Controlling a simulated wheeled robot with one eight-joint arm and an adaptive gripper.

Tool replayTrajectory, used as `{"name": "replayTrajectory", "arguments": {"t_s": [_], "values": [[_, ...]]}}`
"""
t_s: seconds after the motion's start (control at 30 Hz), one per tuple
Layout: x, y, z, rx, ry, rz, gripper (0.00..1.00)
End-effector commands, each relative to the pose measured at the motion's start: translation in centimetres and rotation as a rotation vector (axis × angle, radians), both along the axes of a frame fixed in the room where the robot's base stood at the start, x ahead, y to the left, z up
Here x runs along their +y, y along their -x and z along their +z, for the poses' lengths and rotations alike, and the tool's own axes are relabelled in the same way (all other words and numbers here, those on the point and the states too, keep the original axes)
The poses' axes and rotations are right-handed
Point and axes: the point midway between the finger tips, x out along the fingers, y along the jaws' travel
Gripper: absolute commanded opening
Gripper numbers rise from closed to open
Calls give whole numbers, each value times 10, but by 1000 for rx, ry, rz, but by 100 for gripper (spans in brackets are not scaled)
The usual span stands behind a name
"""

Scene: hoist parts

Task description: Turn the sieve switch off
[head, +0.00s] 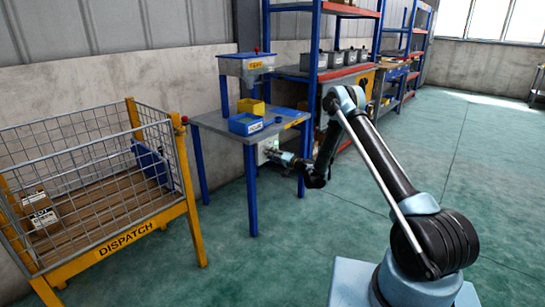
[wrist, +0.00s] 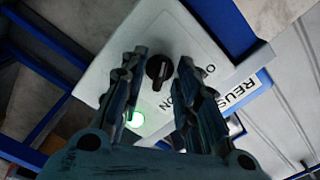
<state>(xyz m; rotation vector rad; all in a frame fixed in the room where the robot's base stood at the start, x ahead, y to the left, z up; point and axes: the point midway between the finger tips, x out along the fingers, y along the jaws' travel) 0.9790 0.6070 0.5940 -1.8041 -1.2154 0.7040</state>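The sieve switch is a black rotary knob (wrist: 158,71) on a white box (wrist: 182,33) in the wrist view. A green lamp (wrist: 135,118) on the box is lit. My gripper (wrist: 159,62) is open, with one finger on each side of the knob and a gap to both. How far the fingertips are from the box face is hard to tell. In the head view my gripper (head: 283,157) is at the box (head: 266,150) under the table's front edge; the knob is hidden there.
The grey table (head: 215,122) with blue legs carries a blue bin (head: 245,124), a yellow bin (head: 251,106) and a raised blue-grey hopper (head: 246,65). A yellow-framed dispatch cage (head: 125,240) stands at left. Blue shelving (head: 318,50) stands behind. Floor at right is clear.

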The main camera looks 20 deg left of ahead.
Motion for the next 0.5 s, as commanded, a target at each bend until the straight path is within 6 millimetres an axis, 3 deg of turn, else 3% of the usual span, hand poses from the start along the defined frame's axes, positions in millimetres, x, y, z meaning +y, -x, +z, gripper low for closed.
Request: {"name": "replayTrajectory", "arguments": {"t_s": [0.27, 0.4, 0.5], "values": [[-5, -4, 0, 0, 0, -7, 29], [-6, -5, 0, 0, 0, -8, 2], [-7, -6, 0, 0, 0, -9, 0]]}}
